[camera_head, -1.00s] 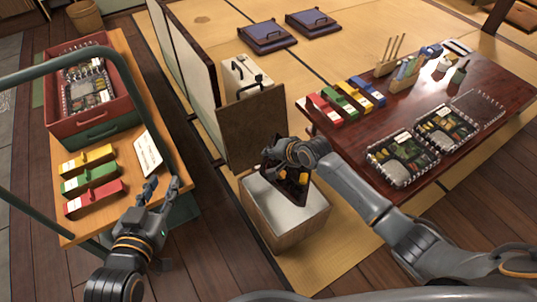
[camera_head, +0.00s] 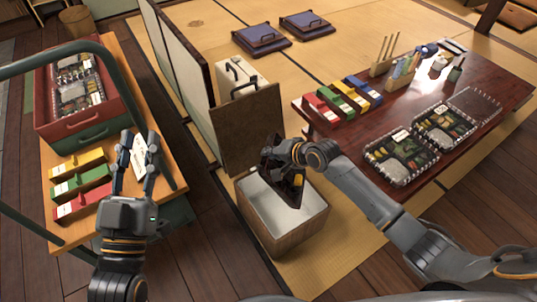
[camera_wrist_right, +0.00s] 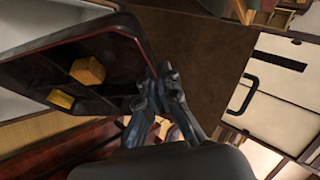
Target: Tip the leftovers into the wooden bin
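The wooden bin (camera_head: 283,235) stands between the cart and the low table, its pale inside showing and its brown lid (camera_head: 240,132) upright behind. My right gripper (camera_head: 272,150) is shut on the rim of a dark tray (camera_head: 284,188), steeply tilted above the bin. In the right wrist view, my gripper (camera_wrist_right: 158,90) pinches the tray's (camera_wrist_right: 120,55) edge. Yellow leftover pieces (camera_wrist_right: 88,70) are still in its compartments; one yellow piece also shows in the head view (camera_head: 298,181). My left gripper (camera_head: 140,140) is open and empty, its fingers spread above the cart.
The wooden cart (camera_head: 105,225) at left carries a red and green crate (camera_head: 85,130) of lunch trays, a white card (camera_head: 138,158) and yellow, green and red boxes. The low table (camera_head: 455,150) at right holds filled trays, coloured boxes and utensil holders. Purple cushions (camera_head: 262,38) lie behind.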

